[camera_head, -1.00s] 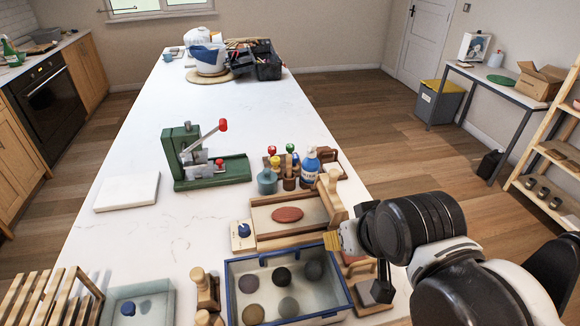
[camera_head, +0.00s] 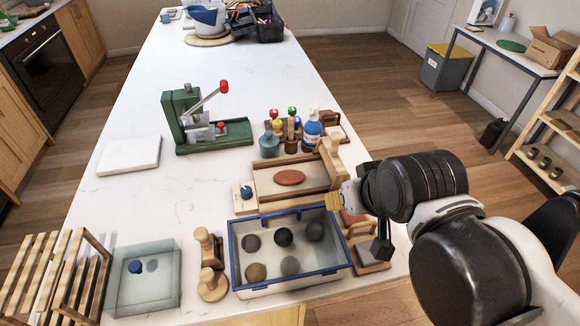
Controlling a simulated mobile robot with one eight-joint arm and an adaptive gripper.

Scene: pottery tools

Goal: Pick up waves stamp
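I cannot make out a wave pattern on any stamp, so I cannot tell which is the waves stamp. Two wooden-handled, stamp-like pieces, an upper one (camera_head: 205,243) and a lower one (camera_head: 212,287), stand left of the blue-rimmed bin. A small block with a blue knob (camera_head: 246,194) sits beside the wooden tray. A dark-based piece (camera_head: 372,254) stands right of the bin, below my arm.
The blue-rimmed bin (camera_head: 236,270) holds several dark round lumps. The wooden tray (camera_head: 262,190) holds a reddish oval slab. A green press (camera_head: 185,124), a blue bottle (camera_head: 312,129) and knobbed tools stand behind. The white countertop (camera_head: 140,215) is clear at left-centre.

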